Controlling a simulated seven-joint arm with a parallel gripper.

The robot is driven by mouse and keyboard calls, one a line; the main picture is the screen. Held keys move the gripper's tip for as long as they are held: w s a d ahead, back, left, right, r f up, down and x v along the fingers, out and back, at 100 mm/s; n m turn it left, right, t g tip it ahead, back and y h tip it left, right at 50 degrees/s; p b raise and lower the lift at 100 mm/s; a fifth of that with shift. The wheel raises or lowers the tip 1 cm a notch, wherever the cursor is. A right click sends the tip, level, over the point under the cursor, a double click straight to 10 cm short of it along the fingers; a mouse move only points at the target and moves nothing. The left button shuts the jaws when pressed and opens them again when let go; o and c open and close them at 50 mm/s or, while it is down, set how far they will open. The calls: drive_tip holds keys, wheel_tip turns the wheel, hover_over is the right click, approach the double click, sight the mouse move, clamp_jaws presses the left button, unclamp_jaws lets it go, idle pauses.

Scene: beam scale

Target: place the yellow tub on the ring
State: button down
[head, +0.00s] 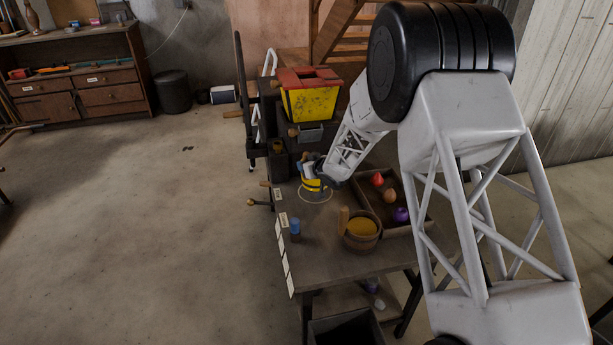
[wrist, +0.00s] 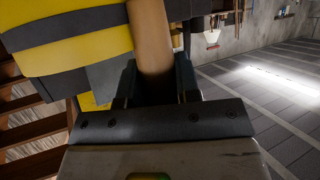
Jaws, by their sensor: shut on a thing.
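The yellow tub (head: 312,185) has dark bands and shows small in the head view, partly covered by my gripper (head: 325,178). In the wrist view the tub (wrist: 75,40) fills the upper left, and its round wooden handle (wrist: 149,40) runs down between my fingers. My gripper (wrist: 155,88) is shut on that handle. The ring (head: 316,201) is a thin pale circle on the tabletop. The tub appears within or just above the ring, toward its far side. I cannot tell whether its base touches the table.
A wooden tub (head: 360,243) with yellow contents stands nearer on the table (head: 325,265). A wooden tray (head: 405,232) with red, orange and purple items lies to the right. A small blue cylinder (head: 295,228) stands left.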

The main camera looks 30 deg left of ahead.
drive_tip(key=shift+f, duration=0.3)
drive_tip(key=shift+f, duration=2)
drive_tip(key=c, duration=0.8)
unclamp_jaws()
drive_tip(key=shift+v, duration=6.05)
